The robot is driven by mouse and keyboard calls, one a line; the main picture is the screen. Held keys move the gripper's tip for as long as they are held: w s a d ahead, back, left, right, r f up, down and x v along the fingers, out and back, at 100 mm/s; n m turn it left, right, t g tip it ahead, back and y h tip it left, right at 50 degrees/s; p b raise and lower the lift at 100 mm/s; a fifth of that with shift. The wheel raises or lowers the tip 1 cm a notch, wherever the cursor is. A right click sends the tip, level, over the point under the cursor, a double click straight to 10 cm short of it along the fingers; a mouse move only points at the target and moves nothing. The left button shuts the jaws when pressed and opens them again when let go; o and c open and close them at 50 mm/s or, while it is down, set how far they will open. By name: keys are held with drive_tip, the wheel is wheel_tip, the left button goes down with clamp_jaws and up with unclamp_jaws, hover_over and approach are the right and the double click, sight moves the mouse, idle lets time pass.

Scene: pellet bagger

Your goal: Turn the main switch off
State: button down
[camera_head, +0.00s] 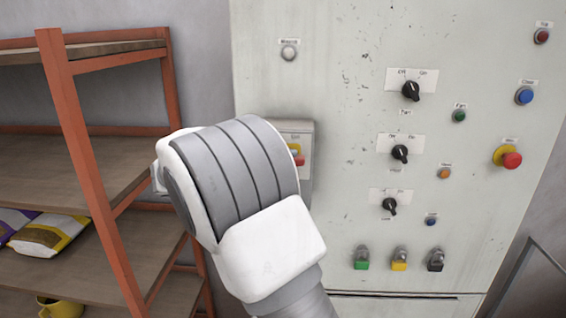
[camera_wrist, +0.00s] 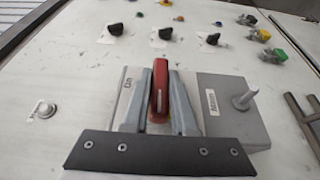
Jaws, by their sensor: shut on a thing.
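The main switch is a grey box (camera_head: 306,132) on the cabinet front, partly hidden behind my arm in the head view. A bit of its yellow and red part (camera_head: 297,152) shows there. In the wrist view, the red handle (camera_wrist: 158,92) stands between the two fingers of my gripper (camera_wrist: 163,78), which is shut on it. An "On" label is left of the handle, and a "Main" label is on the grey box (camera_wrist: 228,88) to the right. The fingers are hidden behind my wrist in the head view.
An orange-framed shelf (camera_head: 85,170) with bags (camera_head: 45,236) and a yellow mug (camera_head: 60,306) stands on the left.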

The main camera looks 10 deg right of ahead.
idle(0.4)
drive_tip(key=c, duration=0.7)
unclamp_jaws()
drive_tip(key=a, duration=0.5)
drive_tip(key=s+a+b, duration=0.1)
drive_tip(key=a, duration=1.1)
drive_tip(key=shift+s+a+f, duration=0.1)
drive_tip(key=shift+s+a, duration=0.05)
drive_tip(key=shift+s, duration=0.05)
